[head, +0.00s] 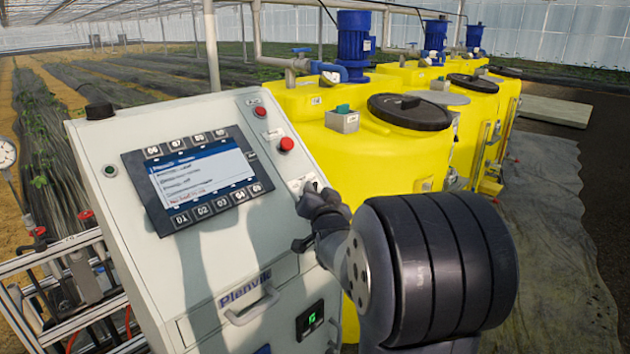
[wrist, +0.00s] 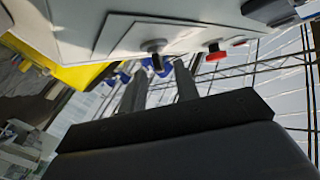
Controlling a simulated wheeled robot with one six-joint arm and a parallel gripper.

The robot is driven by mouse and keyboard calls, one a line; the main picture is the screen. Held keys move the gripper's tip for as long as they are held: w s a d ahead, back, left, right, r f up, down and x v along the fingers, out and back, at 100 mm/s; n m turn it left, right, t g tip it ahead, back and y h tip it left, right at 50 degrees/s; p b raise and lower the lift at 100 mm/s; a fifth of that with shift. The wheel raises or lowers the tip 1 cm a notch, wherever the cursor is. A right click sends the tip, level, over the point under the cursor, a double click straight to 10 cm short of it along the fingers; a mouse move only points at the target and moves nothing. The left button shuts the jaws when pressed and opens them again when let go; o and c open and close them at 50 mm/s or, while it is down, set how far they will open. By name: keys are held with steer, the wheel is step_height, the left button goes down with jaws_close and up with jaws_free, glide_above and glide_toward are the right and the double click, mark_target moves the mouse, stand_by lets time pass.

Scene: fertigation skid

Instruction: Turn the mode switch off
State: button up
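The mode switch shows in the wrist view as a small dark knob (wrist: 155,52) on a pale plate on the panel. In the head view its pale plate (head: 300,183) shows at the panel's right edge, and my gripper hides the knob. My gripper (wrist: 161,70) is open, with its two fingers apart and pointing at the panel. In the wrist view the knob appears between the fingertips; I see no clear contact. In the head view my gripper (head: 312,197) is right at the panel, below the red buttons.
A red button (head: 286,144) and a smaller red one (head: 260,111) sit above the switch. The display (head: 197,178) is to the left, the cabinet handle (head: 250,305) below. Yellow tanks (head: 365,155) stand close behind and to the right.

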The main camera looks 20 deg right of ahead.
mark_target(316, 188)
steer(key=shift+p+x, duration=0.5)
steer(key=shift+x, duration=1.4)
steer(key=shift+c, duration=0.4)
jaws_close()
